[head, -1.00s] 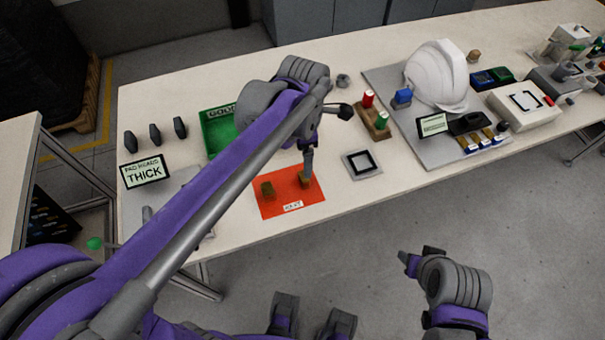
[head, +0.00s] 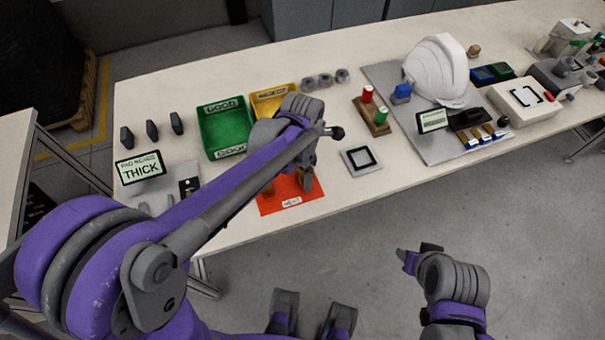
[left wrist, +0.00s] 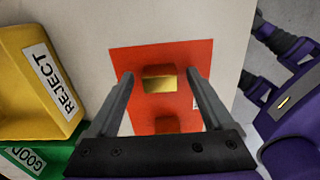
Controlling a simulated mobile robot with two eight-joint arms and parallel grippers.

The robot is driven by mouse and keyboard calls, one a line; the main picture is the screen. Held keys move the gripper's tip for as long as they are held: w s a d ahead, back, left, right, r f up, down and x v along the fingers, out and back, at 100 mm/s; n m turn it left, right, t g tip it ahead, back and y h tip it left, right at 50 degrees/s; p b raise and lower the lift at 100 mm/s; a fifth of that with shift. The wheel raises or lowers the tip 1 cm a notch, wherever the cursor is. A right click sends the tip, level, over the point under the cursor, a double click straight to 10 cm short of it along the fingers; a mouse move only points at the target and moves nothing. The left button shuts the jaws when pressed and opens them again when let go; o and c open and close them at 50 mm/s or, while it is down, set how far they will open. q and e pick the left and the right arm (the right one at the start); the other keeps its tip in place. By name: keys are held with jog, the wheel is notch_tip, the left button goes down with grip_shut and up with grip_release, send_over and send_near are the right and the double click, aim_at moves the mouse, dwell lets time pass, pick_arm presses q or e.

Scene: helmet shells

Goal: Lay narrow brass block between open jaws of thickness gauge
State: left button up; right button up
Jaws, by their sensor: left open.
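A brass block (left wrist: 159,78) stands on the red mat (left wrist: 200,58), between the two spread fingers of my open left gripper (left wrist: 160,74). I see no finger clearly touching it. A second, darker block (left wrist: 165,124) is on the mat closer to the palm; which is the narrow one is unclear. In the head view my left gripper (head: 303,182) reaches down over the mat (head: 285,201), mostly hiding the blocks. My right gripper (head: 420,254) hangs off the table front.
A green bin (head: 226,132) and a yellow REJECT bin (head: 272,101) stand behind my left arm. A black-framed square plate (head: 361,161) lies right of the mat.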

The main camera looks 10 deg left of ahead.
pick_arm(q)
jog(key=shift+f, duration=0.1)
jog(key=shift+c, duration=0.2)
grip_shut()
dwell(0.4)
